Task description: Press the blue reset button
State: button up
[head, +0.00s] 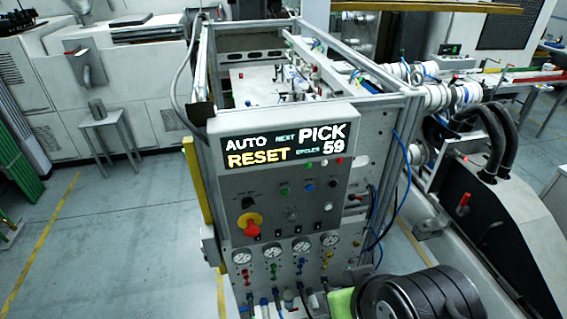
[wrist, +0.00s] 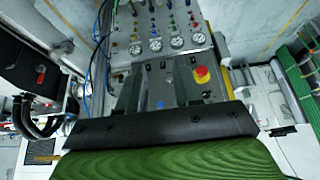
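The blue reset button (head: 309,187) sits on the grey control panel (head: 262,190), in a row between a green button (head: 284,190) and a black one (head: 333,182). In the wrist view the panel appears upside down, and the blue button (wrist: 160,104) shows between my fingers. My gripper (wrist: 158,68) has two dark fingers spread apart with nothing between them. It is open and faces the panel; the distance to the button is hard to tell. The gripper is not visible in the head view. The display (head: 285,146) above reads AUTO, RESET, NEXT PICK, CYCLES 59.
A red and yellow emergency stop (head: 250,225) and a black selector knob (head: 247,203) are at the panel's left. A white button (head: 328,207) is below right. Gauges (head: 280,251) and hoses lie below. An aluminium frame stands behind. Open floor (head: 110,260) is at left.

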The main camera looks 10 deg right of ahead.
jog(key=shift+d, duration=0.2)
jog(key=shift+s+a+r, duration=0.1)
jog(key=shift+s+a, duration=0.05)
jog(key=shift+a, duration=0.35)
jog(key=shift+s+a, duration=0.15)
jog(key=shift+a, duration=0.3)
jog(key=shift+c, duration=1)
jog(key=shift+s+a, duration=0.1)
jog(key=shift+a, duration=0.1)
jog(key=shift+c, duration=1.2)
jog(key=shift+d, duration=0.2)
grip_shut()
jog(key=shift+d, duration=0.15)
jog(key=shift+w+d, duration=0.15)
jog(key=shift+w, duration=0.05)
